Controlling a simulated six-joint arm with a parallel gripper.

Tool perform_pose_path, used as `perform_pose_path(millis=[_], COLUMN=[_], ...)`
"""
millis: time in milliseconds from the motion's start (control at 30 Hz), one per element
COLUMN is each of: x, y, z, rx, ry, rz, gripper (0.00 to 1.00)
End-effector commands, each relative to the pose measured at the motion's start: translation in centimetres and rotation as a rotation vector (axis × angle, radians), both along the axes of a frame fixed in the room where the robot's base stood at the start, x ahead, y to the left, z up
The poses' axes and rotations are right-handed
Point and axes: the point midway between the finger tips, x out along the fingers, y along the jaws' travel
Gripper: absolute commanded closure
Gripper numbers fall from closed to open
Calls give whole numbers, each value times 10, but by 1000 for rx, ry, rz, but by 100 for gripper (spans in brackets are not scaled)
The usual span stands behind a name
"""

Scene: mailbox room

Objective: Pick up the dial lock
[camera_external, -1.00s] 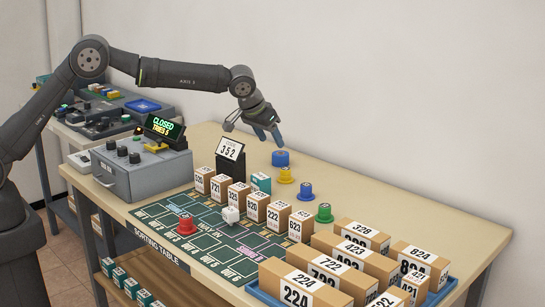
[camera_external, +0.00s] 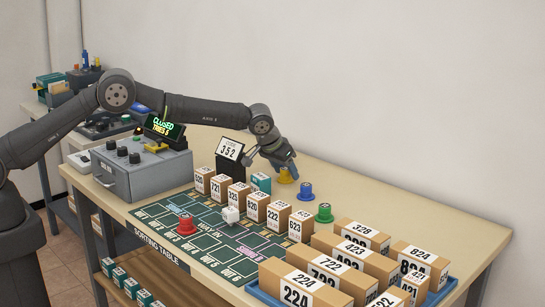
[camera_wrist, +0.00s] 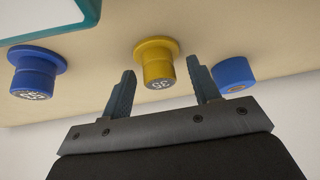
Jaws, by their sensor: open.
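A yellow flanged knob (camera_wrist: 155,64) with a number on its face lies between my open fingers in the wrist view; no contact can be made out. It also shows in the external view (camera_external: 285,176) just below my gripper (camera_external: 283,164). A blue flanged knob (camera_wrist: 35,72) is to its left in the wrist view, and a short blue cylinder (camera_wrist: 235,73) is beside my right finger. My gripper (camera_wrist: 160,75) is open and empty. No piece is labelled as the dial lock; I cannot tell which one it is.
A grey box with dials (camera_external: 142,172) and a display (camera_external: 163,129) stands on the table's left. A code sign (camera_external: 229,160) and a row of numbered boxes (camera_external: 256,207) stand near my gripper. A green mat (camera_external: 165,230) carries a red knob (camera_external: 186,225) and a white cube (camera_external: 230,215).

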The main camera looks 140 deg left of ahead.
Motion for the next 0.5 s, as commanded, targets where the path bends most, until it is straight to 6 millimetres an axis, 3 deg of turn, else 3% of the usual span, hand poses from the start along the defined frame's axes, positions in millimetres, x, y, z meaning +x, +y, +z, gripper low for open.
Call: perform_pose_path(millis=[333, 500], x=[0, 0], y=[3, 3], z=[-5, -5], rx=[0, 0], ry=[0, 0], rz=[0, 0], gripper=[46, 79])
